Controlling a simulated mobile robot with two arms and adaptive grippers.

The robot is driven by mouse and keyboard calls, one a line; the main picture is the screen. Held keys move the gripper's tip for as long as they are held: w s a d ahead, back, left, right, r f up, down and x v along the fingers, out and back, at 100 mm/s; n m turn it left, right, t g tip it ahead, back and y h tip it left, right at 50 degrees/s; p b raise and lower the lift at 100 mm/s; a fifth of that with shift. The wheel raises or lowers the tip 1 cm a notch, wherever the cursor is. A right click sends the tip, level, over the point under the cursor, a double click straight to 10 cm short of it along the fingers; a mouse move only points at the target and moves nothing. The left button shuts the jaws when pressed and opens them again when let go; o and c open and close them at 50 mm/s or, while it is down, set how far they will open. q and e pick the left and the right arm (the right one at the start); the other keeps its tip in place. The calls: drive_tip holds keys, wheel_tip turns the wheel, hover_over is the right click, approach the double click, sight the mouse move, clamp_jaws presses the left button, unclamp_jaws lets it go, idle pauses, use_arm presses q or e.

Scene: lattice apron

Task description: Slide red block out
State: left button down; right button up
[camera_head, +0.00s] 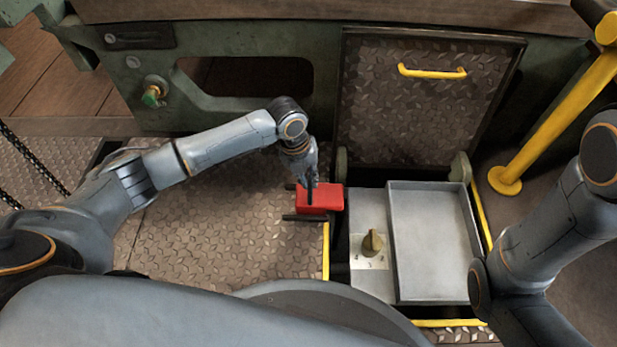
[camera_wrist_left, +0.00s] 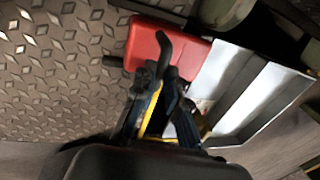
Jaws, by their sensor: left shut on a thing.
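The red block (camera_head: 328,197) lies between two short dark rails at the right edge of the diamond-plate floor, beside the open hatch. It also shows in the left wrist view (camera_wrist_left: 190,52), just beyond my fingers. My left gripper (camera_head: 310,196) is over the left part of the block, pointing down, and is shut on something. The fingers cover part of the block in the left wrist view (camera_wrist_left: 172,62). I cannot see exactly where the fingertips touch it. My right arm comes in at the right, but its gripper is out of view.
A grey metal tray (camera_head: 434,189) sits in the hatch opening, with a brass knob (camera_head: 372,243) on the panel to its left. The raised hatch lid (camera_head: 425,125) has a yellow handle (camera_head: 432,73). A yellow post (camera_head: 556,125) stands at the right. The plate floor (camera_head: 220,225) left of the block is clear.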

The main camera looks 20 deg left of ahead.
use_arm(q)
drive_tip(key=shift+a, duration=0.1)
drive_tip(key=shift+s+a+r+p, duration=0.1)
drive_tip(key=shift+a+p, duration=0.2)
drive_tip(key=shift+p, duration=0.15)
drive_tip(key=a+p, duration=0.1)
drive_tip(key=s+a+p, duration=0.1)
drive_tip(key=a, duration=0.1)
drive_tip(key=shift+a, duration=0.1)
drive_tip(key=c, duration=1.4)
unclamp_jaws()
drive_tip(key=shift+a, duration=0.1)
drive_tip(key=r, duration=0.3)
drive_tip(key=a+r, duration=0.1)
drive_tip(key=r, duration=0.3)
drive_tip(key=a+r, duration=0.1)
drive_tip(key=r, duration=0.3)
drive_tip(key=shift+s+r, duration=0.25)
drive_tip(key=shift+s, duration=0.1)
